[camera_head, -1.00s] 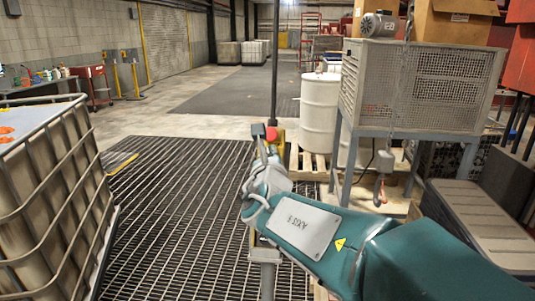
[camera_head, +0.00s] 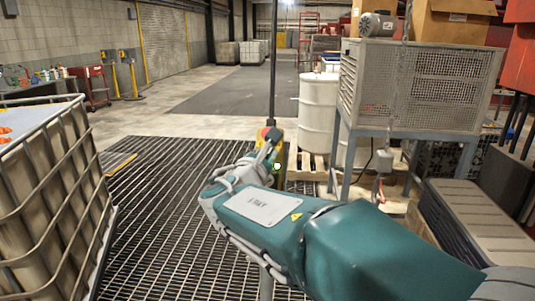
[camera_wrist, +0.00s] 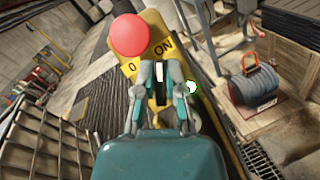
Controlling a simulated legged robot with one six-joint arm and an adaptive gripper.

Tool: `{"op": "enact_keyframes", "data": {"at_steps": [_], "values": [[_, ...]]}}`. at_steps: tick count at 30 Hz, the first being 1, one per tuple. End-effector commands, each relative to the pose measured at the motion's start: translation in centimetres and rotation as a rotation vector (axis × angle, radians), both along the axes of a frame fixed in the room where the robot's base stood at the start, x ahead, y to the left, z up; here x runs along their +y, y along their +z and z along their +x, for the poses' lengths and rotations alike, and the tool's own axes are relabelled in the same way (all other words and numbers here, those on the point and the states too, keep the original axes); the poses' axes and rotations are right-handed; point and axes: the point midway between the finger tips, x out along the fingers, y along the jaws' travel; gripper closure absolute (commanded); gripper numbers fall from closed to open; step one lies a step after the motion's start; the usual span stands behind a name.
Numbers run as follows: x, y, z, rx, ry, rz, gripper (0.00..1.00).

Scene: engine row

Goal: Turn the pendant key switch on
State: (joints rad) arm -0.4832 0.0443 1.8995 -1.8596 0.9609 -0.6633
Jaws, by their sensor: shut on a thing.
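The yellow pendant box (camera_wrist: 148,38) is in front of my gripper (camera_wrist: 161,72) in the wrist view, with a red mushroom button (camera_wrist: 129,35) and black "0" and "ON" marks. My gripper's fingers are shut on the key, which is mostly hidden between them. The gripper looks tilted across the box, on the side of the marks. A bright lamp with a green rim (camera_wrist: 191,87) shows beside the right finger. In the head view, the pendant (camera_head: 281,178) stands beyond my gripper (camera_head: 266,146), partly hidden by it, and the green-rimmed lamp (camera_head: 277,166) glows there too.
A caged pale tank (camera_head: 60,165) stands at the left. A mesh cabinet on legs (camera_head: 425,90) and white drums (camera_head: 316,115) stand at the right, near pallets. Open grating floor (camera_head: 150,220) lies between.

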Motion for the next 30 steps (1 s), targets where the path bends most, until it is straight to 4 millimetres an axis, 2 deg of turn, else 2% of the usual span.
{"op": "enact_keyframes", "data": {"at_steps": [1, 19, 20, 21, 22, 30], "values": [[0.11, -0.56, 0.08, 0.009, -0.002, 0.012, 1.0], [0.04, -0.63, 0.07, 0.004, -0.019, 0.044, 1.0], [0.04, -0.63, 0.07, 0.004, -0.019, 0.044, 0.73], [0.04, -0.62, 0.07, 0.004, -0.019, 0.044, 0.55], [0.04, -0.62, 0.08, 0.004, -0.019, 0.044, 0.51], [0.05, -0.38, 0.06, -0.001, -0.019, 0.043, 0.51]]}}
